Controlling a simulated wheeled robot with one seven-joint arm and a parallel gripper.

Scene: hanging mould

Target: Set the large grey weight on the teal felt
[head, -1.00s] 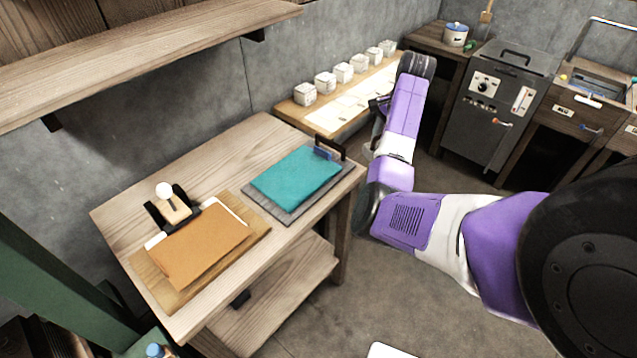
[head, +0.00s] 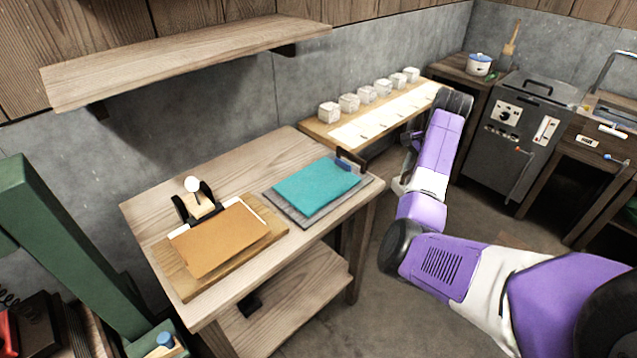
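The teal felt (head: 316,187) lies on a dark grey board on the wooden table, at the table's right side. A dark and blue clamp-like piece stands at the felt's far right edge. I cannot make out a large grey weight in this view. My gripper (head: 408,150) is partly visible at the far end of my purple and white arm, to the right of the felt and apart from it. My arm hides most of its fingers, so I cannot tell whether it is open or holds anything.
An orange sheet (head: 220,240) lies on a wooden board at the table's left, beside a white-knobbed fixture (head: 195,200). A low bench (head: 350,133) behind carries several pale blocks. A wall shelf (head: 190,62) overhangs the table's back. A dark machine (head: 515,130) stands at right.

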